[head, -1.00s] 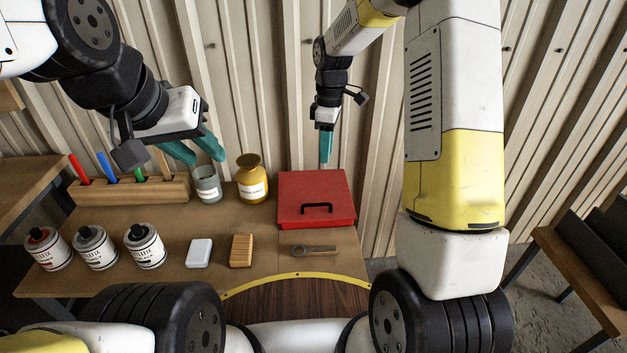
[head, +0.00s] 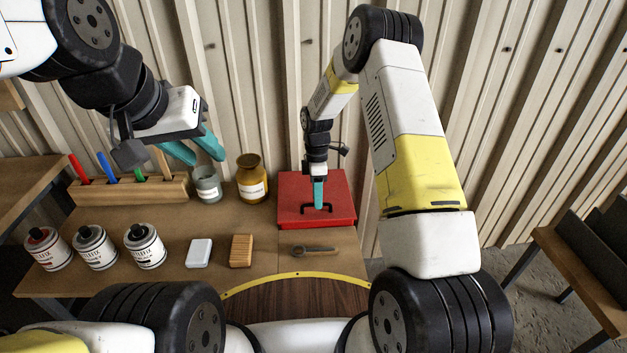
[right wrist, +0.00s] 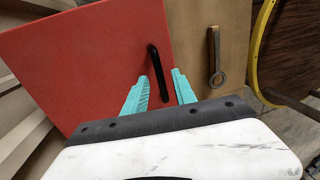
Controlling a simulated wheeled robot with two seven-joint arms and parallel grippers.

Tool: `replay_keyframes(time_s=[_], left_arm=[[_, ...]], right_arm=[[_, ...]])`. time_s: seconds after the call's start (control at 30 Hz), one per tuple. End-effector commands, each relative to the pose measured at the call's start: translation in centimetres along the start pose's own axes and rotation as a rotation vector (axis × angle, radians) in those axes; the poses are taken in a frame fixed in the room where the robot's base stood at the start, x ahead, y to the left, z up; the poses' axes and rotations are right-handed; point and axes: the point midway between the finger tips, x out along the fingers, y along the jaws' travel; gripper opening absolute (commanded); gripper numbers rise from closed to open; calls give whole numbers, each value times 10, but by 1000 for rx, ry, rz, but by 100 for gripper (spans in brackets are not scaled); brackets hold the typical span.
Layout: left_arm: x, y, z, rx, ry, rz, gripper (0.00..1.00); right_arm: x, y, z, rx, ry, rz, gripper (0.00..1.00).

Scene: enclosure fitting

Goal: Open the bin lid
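The bin is a red box with a flat red lid (head: 296,188), lying shut at the back right of the bench; the lid also shows in the right wrist view (right wrist: 85,62). A black bar handle (head: 329,207) stands on the lid near its front. My right gripper (head: 318,207) points down over the handle. In the right wrist view its teal fingers are apart and the handle (right wrist: 155,62) lies between and ahead of their tips; contact cannot be told.
A wrench (head: 314,250) lies just in front of the bin and also shows in the right wrist view (right wrist: 215,60). An amber jar (head: 251,183) and a grey jar (head: 208,187) stand left of it. Several cans, a white block (head: 200,252) and a wooden block (head: 241,251) line the front.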

Motion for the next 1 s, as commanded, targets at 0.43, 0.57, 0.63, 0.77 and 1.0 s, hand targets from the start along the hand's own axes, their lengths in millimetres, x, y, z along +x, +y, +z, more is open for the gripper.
replay_keyframes(time_s=[0.43,0.57,0.63,0.77,1.0], left_arm=[[0,0,0,0,0,0,36],[0,0,0,0,0,0,36],[0,0,0,0,0,0,36],[0,0,0,0,0,0,36],[0,0,0,0,0,0,36]], right_arm=[[2,0,0,0,0,1,3],[2,0,0,0,0,1,0],[2,0,0,0,0,1,0],[2,0,0,0,0,2,0],[2,0,0,0,0,2,0]])
